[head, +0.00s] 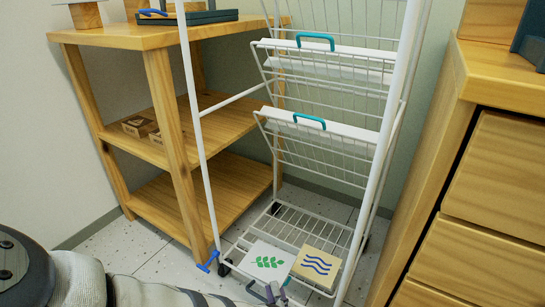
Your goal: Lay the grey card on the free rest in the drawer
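A pale grey-white card with a green leaf print (267,262) is low in the white wire rack, at the bottom of the head view. A tan card with blue wave lines (317,266) is just right of it. My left gripper (268,292) is at the lower edge of the leaf card, partly cut off by the frame; I cannot tell whether its fingers grip the card. Above are two wire fronts with teal handles, the upper (315,38) and the lower (309,120); both tilt outward. My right gripper is not in view.
A wooden shelf unit (165,190) stands left of the rack, with small brown boxes (138,126) on its middle shelf. A wooden drawer cabinet (490,190) stands close on the right. The rack's uprights (379,165) frame the cards. Speckled floor (140,250) shows at lower left.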

